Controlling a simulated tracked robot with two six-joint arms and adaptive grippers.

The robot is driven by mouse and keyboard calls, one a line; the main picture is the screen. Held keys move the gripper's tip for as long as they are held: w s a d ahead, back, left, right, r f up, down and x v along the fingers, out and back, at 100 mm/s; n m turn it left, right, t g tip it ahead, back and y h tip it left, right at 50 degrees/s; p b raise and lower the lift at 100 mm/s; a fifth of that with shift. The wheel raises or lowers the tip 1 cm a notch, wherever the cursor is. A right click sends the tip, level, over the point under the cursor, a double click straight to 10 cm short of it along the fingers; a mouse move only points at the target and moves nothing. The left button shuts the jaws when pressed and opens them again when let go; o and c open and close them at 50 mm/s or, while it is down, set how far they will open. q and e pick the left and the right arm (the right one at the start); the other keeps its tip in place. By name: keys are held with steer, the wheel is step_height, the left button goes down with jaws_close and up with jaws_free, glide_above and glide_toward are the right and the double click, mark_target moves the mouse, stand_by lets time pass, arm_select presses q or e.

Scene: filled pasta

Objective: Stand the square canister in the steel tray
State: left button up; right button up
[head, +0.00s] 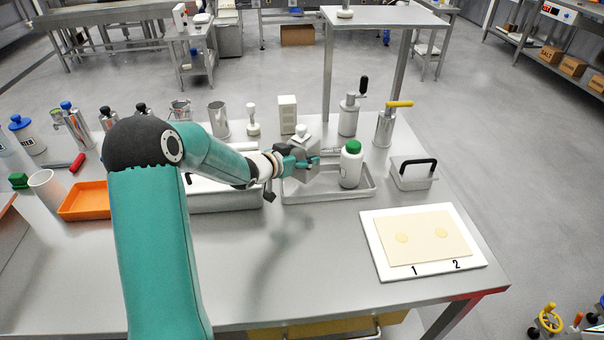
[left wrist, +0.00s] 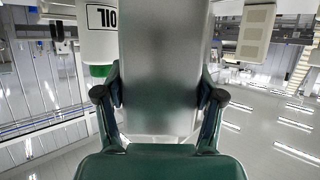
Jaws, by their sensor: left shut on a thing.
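The square canister (left wrist: 165,65) is a grey metal box between my left fingers in the left wrist view, where the scene appears upside down. In the head view the canister (head: 309,172) is partly covered by my left gripper (head: 296,161), which is shut on it. It looks roughly upright over the left part of the shallow steel tray (head: 330,197). I cannot tell whether its base touches the tray floor. A white oil bottle (head: 351,168) with a green cap stands at the tray's right side; it also shows in the left wrist view (left wrist: 97,35). My right gripper is not in view.
Another shallow tray (head: 228,204) lies to the left, partly behind my arm, then an orange tray (head: 85,202). Dispensers and a pale box (head: 287,113) stand behind. A white board (head: 379,250) with dough lies front right. The front middle table is clear.

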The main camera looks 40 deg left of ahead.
mark_target(297, 171)
arm_select(q)
steer(key=shift+s+f, duration=0.1)
steer(key=shift+f, duration=2.15)
steer(key=shift+f, duration=0.1)
steer(key=o, duration=1.4)
steer(key=shift+b+v, duration=0.4)
steer(key=shift+v, duration=5.65)
